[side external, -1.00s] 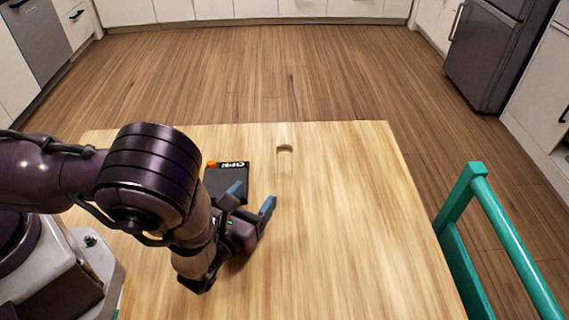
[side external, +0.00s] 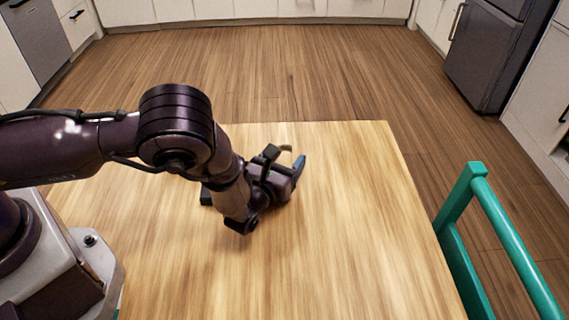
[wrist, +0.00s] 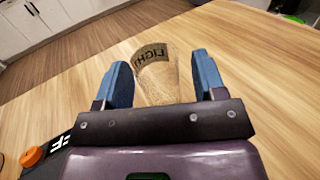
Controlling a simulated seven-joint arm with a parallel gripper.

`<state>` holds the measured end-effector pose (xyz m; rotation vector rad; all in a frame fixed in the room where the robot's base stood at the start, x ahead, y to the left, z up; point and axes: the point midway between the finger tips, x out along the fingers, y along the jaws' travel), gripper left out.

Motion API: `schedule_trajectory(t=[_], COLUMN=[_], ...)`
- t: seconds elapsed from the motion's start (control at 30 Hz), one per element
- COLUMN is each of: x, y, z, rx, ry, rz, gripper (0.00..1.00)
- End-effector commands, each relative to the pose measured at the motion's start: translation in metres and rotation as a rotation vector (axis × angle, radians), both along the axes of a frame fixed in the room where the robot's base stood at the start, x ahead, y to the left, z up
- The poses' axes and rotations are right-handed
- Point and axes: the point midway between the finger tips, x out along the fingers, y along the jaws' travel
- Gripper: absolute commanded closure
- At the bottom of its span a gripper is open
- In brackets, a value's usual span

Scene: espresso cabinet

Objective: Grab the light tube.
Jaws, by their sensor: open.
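The light tube (wrist: 157,82) is a clear, pale cylinder with a dark "LIGHT" label near its top. In the wrist view it stands between the two blue fingers, with a gap to each, and the palm edge hides its lower part. In the side view only a bit of its top rim (side external: 287,148) shows behind the fingers. My gripper (side external: 285,158) is open around the tube, low over the table; its fingers also show in the wrist view (wrist: 160,70).
A black box with white lettering (wrist: 60,141) and an orange knob (wrist: 31,156) shows at the lower left of the wrist view. My arm mostly hides it in the side view. The wooden table (side external: 350,230) is clear on the right. A teal chair (side external: 500,235) stands beyond its right edge.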

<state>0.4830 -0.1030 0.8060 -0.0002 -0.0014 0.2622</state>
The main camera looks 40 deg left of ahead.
Motion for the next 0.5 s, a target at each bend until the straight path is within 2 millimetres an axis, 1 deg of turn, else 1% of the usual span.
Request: schedule_trajectory(t=[0.2, 0.23, 0.27, 0.3, 0.37, 0.4, 0.43, 0.47, 0.5], x=[0.0009, 0.001, 0.0009, 0.0008, 0.0007, 0.0007, 0.0007, 0.0007, 0.0007], y=[0.0004, 0.0003, 0.0002, 0.0002, 0.0002, 0.0002, 0.0002, 0.0002, 0.0001], z=[-0.0001, -0.0001, -0.0002, -0.0002, -0.0002, -0.0002, -0.0002, -0.0002, 0.0], rx=[0.0, 0.0, 0.0, 0.0, 0.0, 0.0, 0.0, 0.0, 0.0], ry=[0.0, 0.0, 0.0, 0.0, 0.001, 0.001, 0.001, 0.001, 0.0], rz=[0.0, 0.0, 0.0, 0.0, 0.0, 0.0, 0.0, 0.0, 0.0], gripper=[0.36, 0.41, 0.48, 0.57, 0.71, 0.8, 0.87, 0.9, 0.9])
